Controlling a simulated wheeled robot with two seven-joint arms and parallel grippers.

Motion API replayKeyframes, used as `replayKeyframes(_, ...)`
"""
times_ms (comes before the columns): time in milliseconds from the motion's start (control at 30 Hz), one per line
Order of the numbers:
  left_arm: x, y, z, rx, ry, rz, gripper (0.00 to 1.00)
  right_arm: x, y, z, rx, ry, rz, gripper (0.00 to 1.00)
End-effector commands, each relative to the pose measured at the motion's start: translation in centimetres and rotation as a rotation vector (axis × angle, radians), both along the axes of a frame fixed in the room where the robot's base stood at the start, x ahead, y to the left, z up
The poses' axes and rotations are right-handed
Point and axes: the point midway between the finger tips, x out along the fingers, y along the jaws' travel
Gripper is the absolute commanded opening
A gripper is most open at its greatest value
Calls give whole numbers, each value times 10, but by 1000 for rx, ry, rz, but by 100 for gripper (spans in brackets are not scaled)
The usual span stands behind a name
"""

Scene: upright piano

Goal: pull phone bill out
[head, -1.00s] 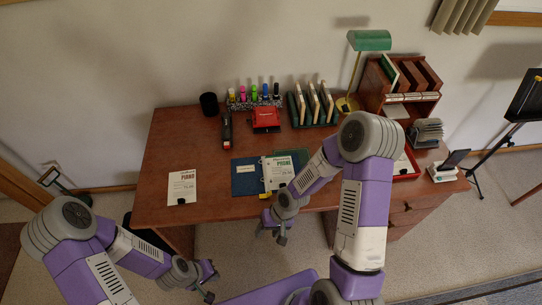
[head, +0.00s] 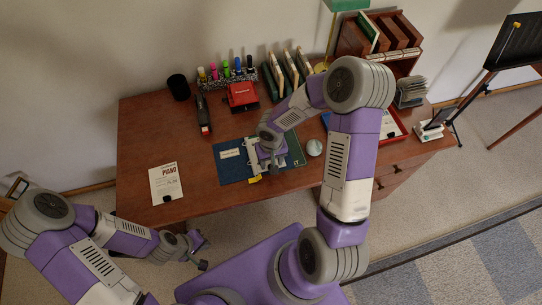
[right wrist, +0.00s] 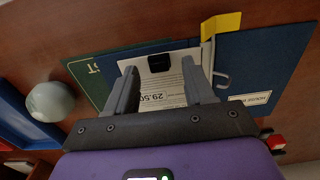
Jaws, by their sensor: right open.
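A blue binder (head: 230,167) lies open on the desk, with a pale label; its ring shows in the right wrist view (right wrist: 221,80). A white printed sheet (right wrist: 172,82) reading "29.50", with a black clip (right wrist: 159,63), lies in it; its title is hidden, so I cannot confirm it is the phone bill. My right gripper (right wrist: 161,88) is open above the sheet, fingers either side of its printed part; contact is unclear. In the head view my right gripper (head: 272,166) covers most of the sheet. My left gripper (head: 202,252) is open and empty before the desk.
A green folder (right wrist: 90,80) lies beside the binder, with a pale ball (head: 314,147) to its right. Another clipped sheet (head: 166,184) lies at the desk's left. The desk's left front is mostly clear.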

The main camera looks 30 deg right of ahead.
Motion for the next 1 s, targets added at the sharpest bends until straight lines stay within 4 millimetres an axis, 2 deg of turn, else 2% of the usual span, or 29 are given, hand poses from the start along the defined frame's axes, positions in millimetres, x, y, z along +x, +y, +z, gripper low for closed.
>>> replayKeyframes(100, 0, 0, -2, 0, 0, 0, 0, 0, 0, -6, 0, -1, 0, 53)
replayKeyframes(367, 0, 0, -2, 0, 0, 0, 0, 0, 0, -7, 1, -1, 0, 53)
replayKeyframes(700, 0, 0, -2, 0, 0, 0, 0, 0, 0, -7, 1, -1, 0, 1)
replayKeyframes(767, 0, 0, -2, 0, 0, 0, 0, 0, 0, -7, 1, -1, 0, 0)
replayKeyframes(800, 0, 0, -2, 0, 0, 0, 0, 0, 0, -7, 1, -1, 0, 16)
replayKeyframes(900, 0, 0, -2, 0, 0, 0, 0, 0, 0, -7, 1, -1, 0, 1)
replayKeyframes(1000, 0, 0, -2, 0, 0, 0, 0, 0, 0, -7, 1, -1, 0, 0)
